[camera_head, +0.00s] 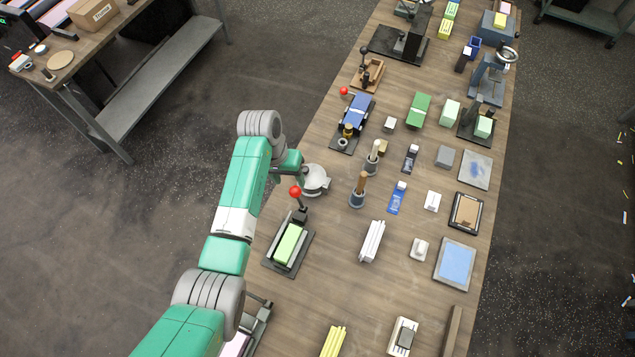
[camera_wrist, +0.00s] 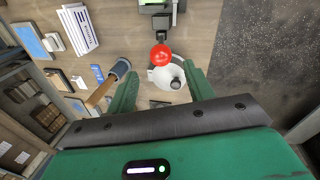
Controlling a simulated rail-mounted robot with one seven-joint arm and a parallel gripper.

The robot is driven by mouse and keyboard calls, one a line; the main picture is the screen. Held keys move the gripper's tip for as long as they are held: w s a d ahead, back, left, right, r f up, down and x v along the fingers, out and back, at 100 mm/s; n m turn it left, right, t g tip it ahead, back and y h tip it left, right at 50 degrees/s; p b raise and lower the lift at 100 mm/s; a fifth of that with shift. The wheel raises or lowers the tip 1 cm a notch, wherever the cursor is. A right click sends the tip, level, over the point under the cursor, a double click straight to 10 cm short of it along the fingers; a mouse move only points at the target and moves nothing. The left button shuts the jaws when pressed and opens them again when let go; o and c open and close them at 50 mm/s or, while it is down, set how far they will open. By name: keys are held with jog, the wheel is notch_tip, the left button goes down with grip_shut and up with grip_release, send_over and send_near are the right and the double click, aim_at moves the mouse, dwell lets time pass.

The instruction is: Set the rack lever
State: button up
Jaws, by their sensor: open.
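A black rack (camera_head: 274,256) lies on the table with a light green block (camera_head: 289,244) in it. Its dark lever (camera_head: 302,214) stands up at the far end and carries a red ball knob (camera_head: 295,191). My gripper (camera_head: 288,163) is just beyond the knob in the head view, its fingers not clearly seen there. In the wrist view my gripper (camera_wrist: 163,73) is open, with a green finger on each side. The red knob (camera_wrist: 161,55) shows near the gap between the fingertips, apparently untouched. The lever's lower part is partly hidden behind the knob there.
A white rounded thing (camera_head: 316,180) with a dark knob sits close to the lever.

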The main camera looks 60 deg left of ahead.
aim_at(293, 189)
jog(key=shift+d+f, duration=0.1)
jog(key=shift+f, duration=0.25)
jog(key=x, duration=0.7)
jog(key=shift+s+b, duration=0.1)
jog(key=shift+b, duration=0.2)
jog(key=shift+c, duration=0.4)
grip_shut()
